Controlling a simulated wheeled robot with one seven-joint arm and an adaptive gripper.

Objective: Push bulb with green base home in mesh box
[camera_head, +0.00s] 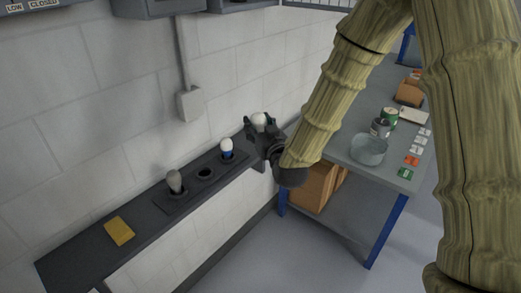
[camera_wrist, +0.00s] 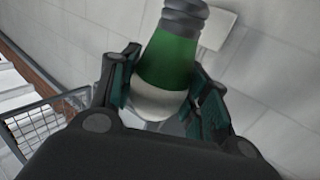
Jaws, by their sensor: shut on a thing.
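The bulb with the green base (camera_wrist: 168,62) is between the fingers of my gripper (camera_wrist: 165,92) in the wrist view. Its green base and grey end point away from the palm; its white part sits low between the fingers. In the head view my gripper (camera_head: 260,130) is above the right end of the dark wall ledge, with the bulb's white part (camera_head: 259,119) showing at the fingers; the green base cannot be made out there. A wire mesh side, possibly the mesh box (camera_wrist: 38,127), shows at the left of the wrist view. Its inside is hidden.
The dark ledge (camera_head: 75,247) carries a grey bulb (camera_head: 175,181), an empty round socket (camera_head: 205,173), a blue-based bulb (camera_head: 227,149) and a yellow block (camera_head: 119,231). The wall is close behind. A blue-legged table (camera_head: 340,152) at right holds a glass bowl (camera_head: 368,149) and cans.

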